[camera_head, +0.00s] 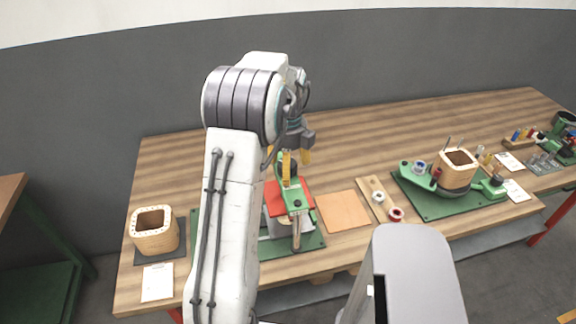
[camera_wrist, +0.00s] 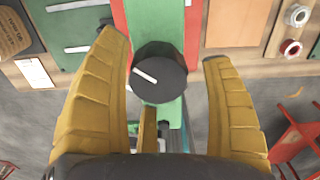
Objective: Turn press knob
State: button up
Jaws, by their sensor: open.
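The press knob (camera_wrist: 160,75) is a round, dark knob with a white line across its upper left. It sits on the green arm of the press (camera_wrist: 153,22), which runs over a red plate. The green press also shows in the head view (camera_head: 291,190), partly behind my arm. My gripper (camera_wrist: 163,47) is open, with one yellow finger on each side of the knob. The left finger is close to the knob's edge; a wider gap shows on the right. I cannot tell the height between fingertips and knob. My gripper also shows above the press in the head view (camera_head: 297,157).
An orange-tan pad (camera_head: 342,211) and a wooden strip with spools (camera_head: 380,202) lie right of the press. A wooden coil box (camera_head: 155,231) stands at the left. A green winding fixture (camera_head: 430,203) stands further right. The table's back strip is clear.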

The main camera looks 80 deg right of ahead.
jog(key=shift+c, duration=0.4)
jog(key=c, duration=1.1)
